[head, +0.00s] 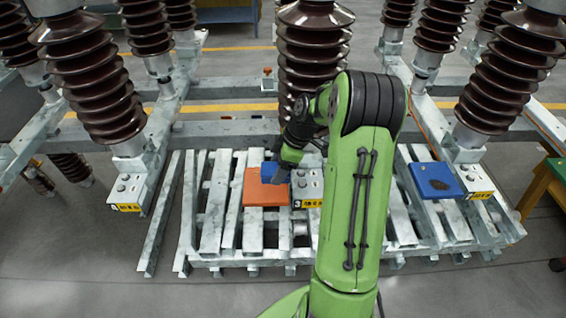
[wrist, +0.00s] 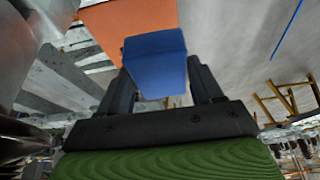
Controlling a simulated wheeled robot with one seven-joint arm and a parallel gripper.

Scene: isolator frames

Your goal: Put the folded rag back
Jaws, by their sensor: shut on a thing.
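My gripper (wrist: 158,88) is shut on a blue block-shaped thing, which I take to be the folded rag (wrist: 155,58). It sits between the two dark fingers and sticks out past their tips. In the head view the blue of the rag (head: 269,170) shows at the end of my arm, over the far part of an orange mat (head: 262,191). The orange mat also shows behind the rag in the wrist view (wrist: 125,22). My arm hides part of this area, and I cannot tell whether the rag touches the mat.
A blue mat (head: 430,174) with a dark patch on it lies on the slatted grey frame (head: 222,200) at the right. Tall brown ribbed insulators (head: 92,85) stand around on grey beams. A numbered grey box (head: 307,186) is right beside the orange mat. The frame has open gaps.

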